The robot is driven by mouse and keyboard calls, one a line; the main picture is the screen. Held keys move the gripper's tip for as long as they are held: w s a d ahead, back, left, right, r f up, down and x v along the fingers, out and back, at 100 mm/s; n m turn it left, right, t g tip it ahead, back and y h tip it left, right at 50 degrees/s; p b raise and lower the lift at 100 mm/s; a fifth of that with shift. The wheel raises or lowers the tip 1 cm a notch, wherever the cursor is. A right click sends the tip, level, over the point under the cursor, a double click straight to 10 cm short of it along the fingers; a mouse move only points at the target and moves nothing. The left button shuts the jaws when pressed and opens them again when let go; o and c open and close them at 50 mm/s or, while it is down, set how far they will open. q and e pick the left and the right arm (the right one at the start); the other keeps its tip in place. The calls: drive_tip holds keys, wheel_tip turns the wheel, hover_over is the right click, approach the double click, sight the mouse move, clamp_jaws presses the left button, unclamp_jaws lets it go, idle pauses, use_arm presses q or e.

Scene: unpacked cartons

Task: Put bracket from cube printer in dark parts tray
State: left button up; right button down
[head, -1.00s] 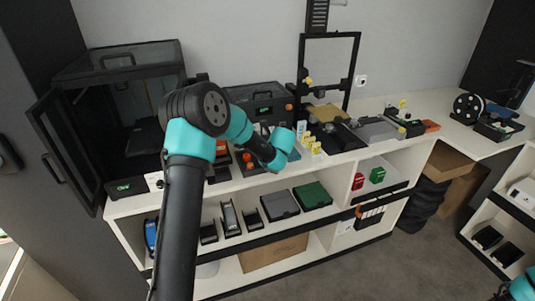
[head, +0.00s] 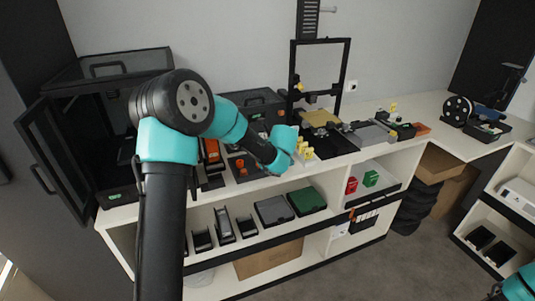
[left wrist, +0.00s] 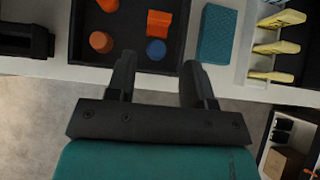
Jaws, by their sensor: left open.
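The dark parts tray (left wrist: 130,28) lies just beyond my left gripper (left wrist: 157,76) in the left wrist view. It holds orange pieces (left wrist: 101,41) and a blue disc (left wrist: 156,49). In the head view the tray (head: 243,177) is on the counter, partly behind my left forearm. My left gripper is open, with nothing between its fingers, over the counter's front edge. The boxy enclosed printer (head: 118,63) stands at the left with its door (head: 54,150) open; its inside is dark. I cannot make out a bracket there. My right gripper is not in view.
A blue textured block (left wrist: 217,36) and yellow pieces (left wrist: 277,47) stand right of the tray. An open-frame printer (head: 320,117) is further back. Lower shelves hold a grey box (head: 272,210) and a green box (head: 307,201). The floor in front is clear.

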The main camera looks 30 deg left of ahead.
use_arm(q)
drive_tip(key=s+d+f+n+g+h, duration=0.35)
drive_tip(key=s+d+f+n, duration=0.2)
drive_tip(key=s+f, duration=0.4)
drive_tip(key=s+d+f+n+g+h, duration=0.2)
drive_tip(key=s+d+f+n+h, duration=0.35)
drive_tip(key=f, duration=0.75)
drive_tip(key=s+d+f+n, duration=0.1)
drive_tip(key=s+f+n, duration=0.2)
drive_tip(key=s+n, duration=0.2)
drive_tip(key=s+d+f+n+h, duration=0.1)
drive_tip(key=s+d+f+n, duration=0.1)
drive_tip(key=s+n, duration=0.4)
drive_tip(key=s+d+f+n, duration=0.2)
drive_tip(key=s+f+n, duration=0.2)
drive_tip(key=s, duration=0.3)
drive_tip(key=shift+s+d+f+n+h, duration=0.15)
drive_tip(key=shift+d+f+n+h, duration=0.15)
drive_tip(key=shift+n, duration=0.6)
drive_tip(key=shift+t, duration=0.25)
